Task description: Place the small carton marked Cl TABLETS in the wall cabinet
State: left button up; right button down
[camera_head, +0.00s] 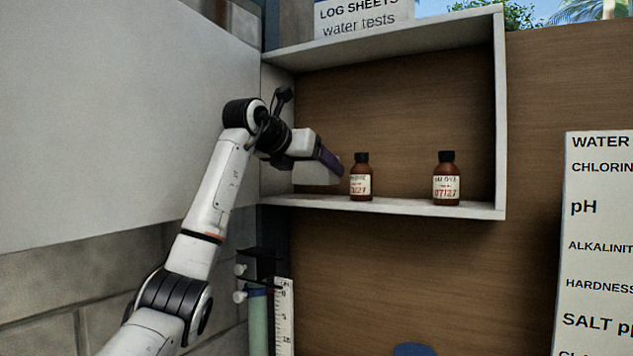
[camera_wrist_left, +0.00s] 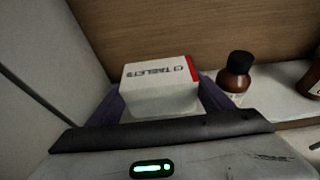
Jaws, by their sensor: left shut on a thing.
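The small white carton marked Cl TABLETS (camera_wrist_left: 158,88), with a red end, is between the purple fingers of my left gripper (camera_wrist_left: 160,108) in the left wrist view. In the head view the carton (camera_head: 314,174) shows below and beside my left gripper (camera_head: 330,163), which is shut on it. Both are inside the open wall cabinet (camera_head: 497,110), at the left of its shelf. I cannot tell whether the carton touches the shelf. My right gripper is not in view.
Two brown bottles with black caps stand on the shelf: one (camera_head: 360,182) just right of my left gripper, the other (camera_head: 446,185) farther right. The cabinet's open white door (camera_head: 120,110) fills the left. Shelf room is free between the bottles.

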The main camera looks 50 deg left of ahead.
aim_at(309, 178)
pick_arm(q)
jog(key=shift+f, duration=1.4)
jog(key=shift+f, duration=0.1)
jog(key=shift+f, duration=0.15)
jog(key=o, duration=1.2)
jog(key=shift+s+r, duration=0.15)
jog(key=shift+r, duration=0.15)
jog(key=shift+b+v, duration=0.6)
jog(key=shift+v, duration=3)
